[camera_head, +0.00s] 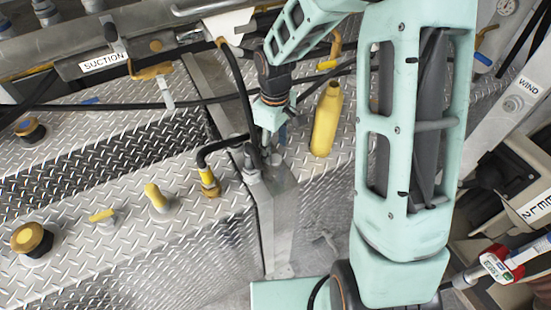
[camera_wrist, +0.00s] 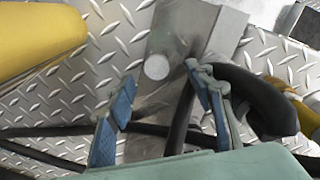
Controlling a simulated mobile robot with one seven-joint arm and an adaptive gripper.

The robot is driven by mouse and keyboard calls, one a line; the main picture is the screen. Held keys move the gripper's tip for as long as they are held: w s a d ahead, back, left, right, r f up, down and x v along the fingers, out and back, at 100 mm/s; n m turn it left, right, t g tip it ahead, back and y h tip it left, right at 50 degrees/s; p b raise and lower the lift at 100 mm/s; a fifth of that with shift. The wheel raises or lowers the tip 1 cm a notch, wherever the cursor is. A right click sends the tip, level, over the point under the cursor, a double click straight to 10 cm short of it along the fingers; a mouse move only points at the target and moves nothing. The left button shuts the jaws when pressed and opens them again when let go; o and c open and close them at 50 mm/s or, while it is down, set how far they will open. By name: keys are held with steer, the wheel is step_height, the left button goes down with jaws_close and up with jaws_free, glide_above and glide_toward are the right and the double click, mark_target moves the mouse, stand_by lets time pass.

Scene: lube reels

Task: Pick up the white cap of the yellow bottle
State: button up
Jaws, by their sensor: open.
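The yellow bottle (camera_head: 327,120) stands on the diamond plate, right of my gripper (camera_head: 270,145), with no white cap visible on its neck. Its yellow body also fills the upper left of the wrist view (camera_wrist: 35,40). A round white cap (camera_wrist: 157,66) sits on a flat grey metal strip (camera_wrist: 185,25) in the wrist view. In that view my gripper (camera_wrist: 165,97) has its two blue-padded fingers apart, with the cap just beyond them, between their lines. The fingers hold nothing. In the head view I cannot clearly make out the cap near the fingers.
Black hoses run close by the gripper; one (camera_wrist: 180,120) passes between the fingers in the wrist view. A brass fitting with a black hose (camera_head: 208,182) stands to the left. Yellow-capped fittings (camera_head: 158,197) stand farther left. A suction-labelled rail (camera_head: 105,62) crosses the back.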

mark_target(274, 157)
steer(key=f, duration=0.3)
steer(key=shift+w+a+f, duration=0.1)
steer(key=shift+w+f, duration=0.05)
steer(key=shift+w, duration=0.25)
steer(key=shift+f, duration=0.6)
steer(key=shift+c, duration=0.3)
steer(key=c, duration=0.8)
